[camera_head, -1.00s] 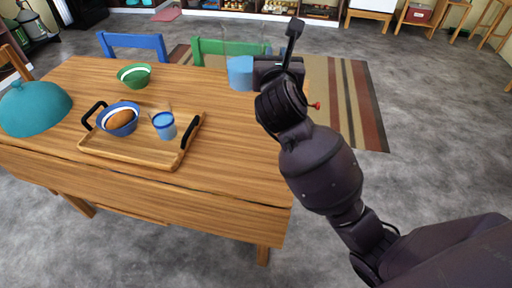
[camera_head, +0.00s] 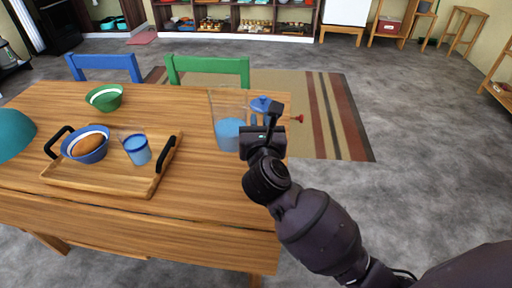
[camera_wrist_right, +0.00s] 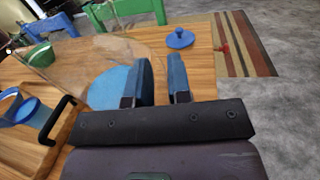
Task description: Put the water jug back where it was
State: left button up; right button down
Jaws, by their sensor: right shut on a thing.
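The clear water jug (camera_head: 229,130) with blue water in it is upright at the right end of the wooden table (camera_head: 200,190). I cannot tell whether its base touches the tabletop. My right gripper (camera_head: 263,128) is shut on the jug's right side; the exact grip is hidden. In the right wrist view the jug (camera_wrist_right: 120,88) is left of and between my blue-padded fingers (camera_wrist_right: 157,82). A round blue lid with a knob (camera_wrist_right: 180,38) lies on the table behind the jug, apart from it. My left gripper is not in view.
A wooden tray (camera_head: 112,192) with black handles holds a blue bowl (camera_head: 86,148) and a glass of blue liquid (camera_head: 136,150). A green bowl (camera_head: 104,97) is behind it. A teal dome (camera_head: 12,135) is at the left. Tabletop between tray and jug is clear.

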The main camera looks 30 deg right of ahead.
notch_tip(320, 180, down, 7)
jog(key=shift+r+b, duration=0.1)
jog(key=shift+b, duration=1)
jog(key=shift+f, duration=0.2)
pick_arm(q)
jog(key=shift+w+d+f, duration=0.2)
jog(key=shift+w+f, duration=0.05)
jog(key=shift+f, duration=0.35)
pick_arm(e)
jog(key=shift+r, duration=0.1)
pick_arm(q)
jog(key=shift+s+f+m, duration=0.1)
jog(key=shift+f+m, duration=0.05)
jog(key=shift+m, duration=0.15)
pick_arm(e)
jog(key=shift+f, duration=0.25)
jog(key=c, duration=1.1)
grip_release()
jog(key=shift+o, duration=0.2)
